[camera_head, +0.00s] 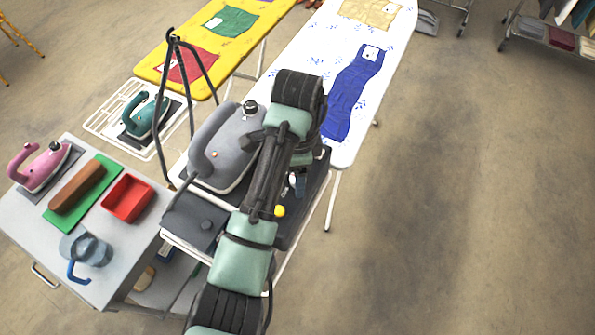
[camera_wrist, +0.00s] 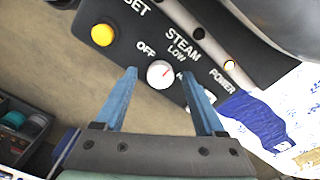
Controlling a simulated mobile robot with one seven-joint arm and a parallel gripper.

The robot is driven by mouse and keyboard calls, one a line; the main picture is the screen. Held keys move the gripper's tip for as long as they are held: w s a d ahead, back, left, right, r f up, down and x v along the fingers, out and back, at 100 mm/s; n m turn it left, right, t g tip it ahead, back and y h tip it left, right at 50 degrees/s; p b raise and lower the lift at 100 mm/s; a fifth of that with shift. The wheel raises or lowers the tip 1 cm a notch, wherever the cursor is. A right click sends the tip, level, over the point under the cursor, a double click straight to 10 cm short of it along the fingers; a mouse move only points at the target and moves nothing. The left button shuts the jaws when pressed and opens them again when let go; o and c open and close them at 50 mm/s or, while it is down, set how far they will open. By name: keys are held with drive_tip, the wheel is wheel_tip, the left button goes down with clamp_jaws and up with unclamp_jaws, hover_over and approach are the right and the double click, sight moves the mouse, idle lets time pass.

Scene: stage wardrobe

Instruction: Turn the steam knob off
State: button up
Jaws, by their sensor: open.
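The steam knob (camera_wrist: 160,74) is a small round white dial with a red mark, on a dark panel (camera_wrist: 215,68) in the wrist view. The mark points up and right, roughly toward the LOW label; OFF is printed at the knob's upper left. My gripper (camera_wrist: 159,76) is open, with one blue finger on each side of the knob in the picture. Gaps show between knob and fingers; their depth is hard to tell. In the head view my arm hides the knob.
A yellow button (camera_wrist: 103,34) is left of the knob, and it also shows in the head view (camera_head: 279,210). A large grey iron (camera_head: 225,145) stands beside my arm. A white ironing board (camera_head: 300,60) lies behind; a grey cart (camera_head: 40,225) stands left.

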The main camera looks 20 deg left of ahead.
clamp_jaws()
idle(0.4)
drive_tip(key=shift+n+p, duration=0.3)
drive_tip(key=shift+p, duration=0.05)
drive_tip(key=shift+r+n+p, duration=0.15)
drive_tip(key=shift+n+p, duration=0.7)
drive_tip(key=shift+n, duration=0.05)
drive_tip(key=n+p, duration=0.2)
drive_tip(key=n, duration=0.1)
drive_tip(key=shift+n+p, duration=0.3)
drive_tip(key=n+p, duration=0.2)
drive_tip(key=n, duration=0.2)
drive_tip(key=shift+n+p, duration=0.8)
drive_tip(key=shift+n, duration=1.2)
